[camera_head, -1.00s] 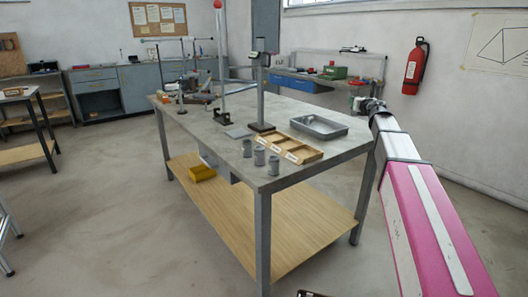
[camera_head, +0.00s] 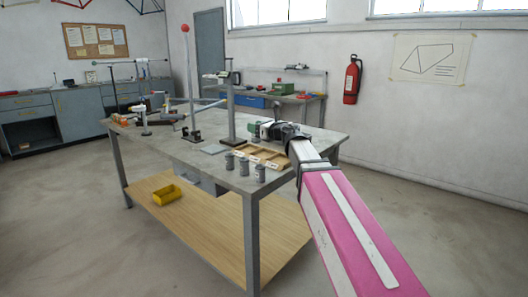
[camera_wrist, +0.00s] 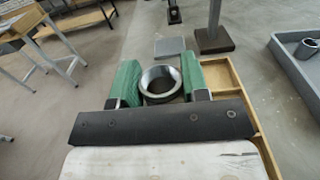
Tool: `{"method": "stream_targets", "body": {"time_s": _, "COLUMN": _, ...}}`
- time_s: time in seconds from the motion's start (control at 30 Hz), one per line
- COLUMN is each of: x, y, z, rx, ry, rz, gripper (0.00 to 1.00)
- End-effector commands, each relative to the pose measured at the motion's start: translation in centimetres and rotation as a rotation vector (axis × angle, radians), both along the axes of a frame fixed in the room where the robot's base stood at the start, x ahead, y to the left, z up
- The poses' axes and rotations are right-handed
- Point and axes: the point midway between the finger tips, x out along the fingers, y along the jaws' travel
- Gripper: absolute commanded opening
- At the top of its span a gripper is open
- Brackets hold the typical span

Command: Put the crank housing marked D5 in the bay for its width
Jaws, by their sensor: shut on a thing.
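A grey metal tray (camera_wrist: 281,58) with a grey cylindrical part (camera_wrist: 306,49) in it lies right of the bay tray. A dark-based upright stand (camera_wrist: 214,40) and a flat grey plate (camera_wrist: 170,47) are behind. The table's front edge is close to the three housings.

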Motion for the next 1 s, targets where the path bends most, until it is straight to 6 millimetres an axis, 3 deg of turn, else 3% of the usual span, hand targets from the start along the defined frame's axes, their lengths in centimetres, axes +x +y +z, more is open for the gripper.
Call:
{"method": "stream_targets", "body": {"time_s": 0.2, "x": 4.7, "y": -1.2, "z": -2.6, "rx": 0.001, "ry": 0.003, "rz": -0.003, "gripper": 0.11}}
{"method": "stream_targets", "body": {"time_s": 0.5, "x": 9.5, "y": -2.7, "z": -5.6, "rx": 0.000, "ry": 0.000, "rz": -0.004, "gripper": 0.11}}
{"method": "stream_targets", "body": {"time_s": 0.77, "x": 10.2, "y": -3.1, "z": -6.7, "rx": 0.001, "ry": 0.001, "rz": -0.003, "gripper": 0.11}}
{"method": "stream_targets", "body": {"time_s": 1.0, "x": 10.2, "y": -3.1, "z": -9.6, "rx": 0.000, "ry": 0.002, "rz": -0.003, "gripper": 0.11}}
